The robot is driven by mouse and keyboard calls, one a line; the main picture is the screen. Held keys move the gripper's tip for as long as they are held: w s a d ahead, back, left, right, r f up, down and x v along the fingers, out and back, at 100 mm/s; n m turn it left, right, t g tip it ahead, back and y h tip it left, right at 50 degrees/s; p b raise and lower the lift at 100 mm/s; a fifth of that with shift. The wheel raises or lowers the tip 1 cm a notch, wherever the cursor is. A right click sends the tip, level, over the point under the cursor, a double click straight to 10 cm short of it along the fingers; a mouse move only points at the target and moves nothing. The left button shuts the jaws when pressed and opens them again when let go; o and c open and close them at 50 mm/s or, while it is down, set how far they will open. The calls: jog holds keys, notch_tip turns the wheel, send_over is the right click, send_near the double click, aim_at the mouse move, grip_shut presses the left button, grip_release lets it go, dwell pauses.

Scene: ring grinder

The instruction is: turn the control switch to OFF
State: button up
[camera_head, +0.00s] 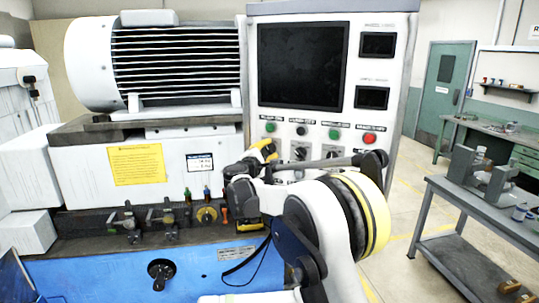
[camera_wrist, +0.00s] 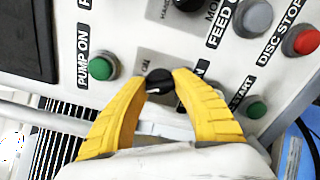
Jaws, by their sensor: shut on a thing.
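The control panel (camera_head: 262,105) is on the white cabinet front at the centre of the head view. In the wrist view, a small black rotary switch (camera_wrist: 160,80) sits on a grey label plate. A short light mark shows on the knob; the plate's lettering is partly covered, so its setting is unclear. My gripper (camera_wrist: 160,84) has its two yellow fingertips closed on either side of this knob, touching it. In the head view my gripper (camera_head: 266,150) reaches the panel's lower left, and the arm hides much of the lower controls.
Close around the knob are the green PUMP ON button (camera_wrist: 102,67), another green button (camera_wrist: 257,107), the grey FEED button (camera_wrist: 253,15) and the red DISC STOP button (camera_wrist: 303,40). A second black knob (camera_wrist: 187,3) is above. A grey workbench (camera_head: 470,205) stands at right.

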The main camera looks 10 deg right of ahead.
jog(key=shift+n, duration=0.7)
jog(key=o, duration=1.2)
jog(key=v, duration=1.2)
jog(key=shift+d+b, duration=0.1)
jog(key=shift+b, duration=0.2)
